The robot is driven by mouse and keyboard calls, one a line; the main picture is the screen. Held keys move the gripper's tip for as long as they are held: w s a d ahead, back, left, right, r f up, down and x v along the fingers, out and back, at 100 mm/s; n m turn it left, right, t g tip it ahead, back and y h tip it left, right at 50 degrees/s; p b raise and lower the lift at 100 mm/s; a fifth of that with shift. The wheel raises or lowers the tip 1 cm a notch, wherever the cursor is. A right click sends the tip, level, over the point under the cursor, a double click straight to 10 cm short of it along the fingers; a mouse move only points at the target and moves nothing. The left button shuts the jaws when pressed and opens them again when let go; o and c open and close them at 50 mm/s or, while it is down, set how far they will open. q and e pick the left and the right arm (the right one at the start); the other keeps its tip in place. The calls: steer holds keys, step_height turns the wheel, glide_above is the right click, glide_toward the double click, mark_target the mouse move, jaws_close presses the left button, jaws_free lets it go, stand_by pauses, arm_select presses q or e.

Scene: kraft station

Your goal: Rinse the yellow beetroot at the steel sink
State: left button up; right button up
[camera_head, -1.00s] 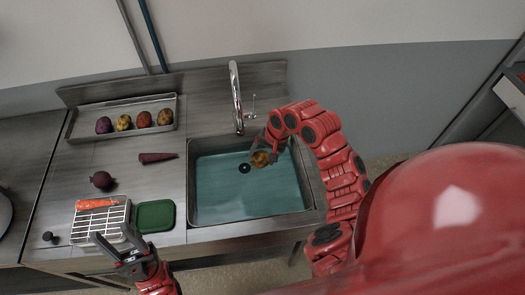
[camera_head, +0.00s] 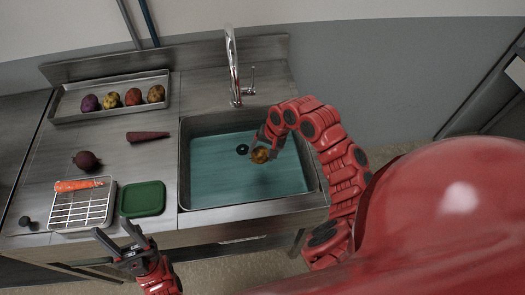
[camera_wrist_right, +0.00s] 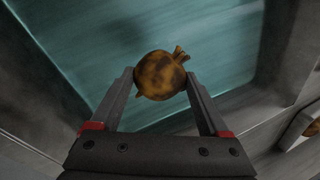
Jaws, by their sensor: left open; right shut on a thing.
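The yellow beetroot (camera_head: 260,155) is round and golden brown with dark patches and a short stem stub. My right gripper (camera_head: 267,147) is shut on it and holds it over the steel sink (camera_head: 187,190), whose basin shows blue-green water. In the right wrist view the beetroot (camera_wrist_right: 160,75) sits between the two fingertips of my right gripper (camera_wrist_right: 162,88). I cannot tell whether it touches the water. The tap (camera_head: 233,70) stands at the sink's back edge, behind the gripper. My left gripper (camera_head: 122,243) is open and empty in front of the counter's front edge.
A steel tray (camera_head: 68,105) with several root vegetables lies at the back left.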

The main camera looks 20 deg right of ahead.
mark_target(262, 151)
steer(key=shift+f+b, duration=3.2)
steer(key=shift+f, duration=0.45)
step_height(262, 151, up, 18)
steer(key=p, duration=1.7)
stand_by(0.7)
step_height(262, 151, up, 4)
steer(key=p, duration=0.3)
steer(key=shift+p, duration=0.35)
stand_by(0.3)
